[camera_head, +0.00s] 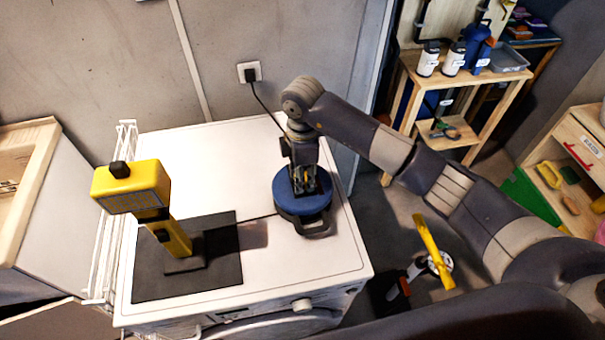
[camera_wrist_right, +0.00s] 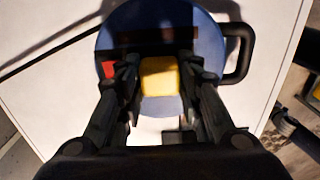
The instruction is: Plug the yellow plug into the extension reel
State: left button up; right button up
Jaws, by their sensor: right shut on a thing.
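The blue round extension reel (camera_head: 302,207) lies on the white washing machine top, with a black handle at its front. It also shows in the right wrist view (camera_wrist_right: 203,50), with the handle on the right. My right gripper (camera_head: 303,182) points down over the reel. In the wrist view its fingers (camera_wrist_right: 160,78) are shut on the yellow plug (camera_wrist_right: 159,76), which sits over the reel's face. The plug's pins and the sockets beneath it are hidden, so I cannot tell whether it is inserted. My left gripper is not in view.
A yellow work lamp (camera_head: 132,187) stands on a black mat (camera_head: 215,272) left of the reel. A black cord runs from the wall socket (camera_head: 249,72) behind my right arm. Wooden shelves (camera_head: 470,78) stand at the right. The machine's back left top is clear.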

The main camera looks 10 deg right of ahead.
jog(key=shift+f, duration=0.15)
jog(key=o, duration=1.1)
jog(key=shift+c, duration=0.2)
jog(key=shift+r, duration=0.6)
notch_tip(320, 180, up, 11)
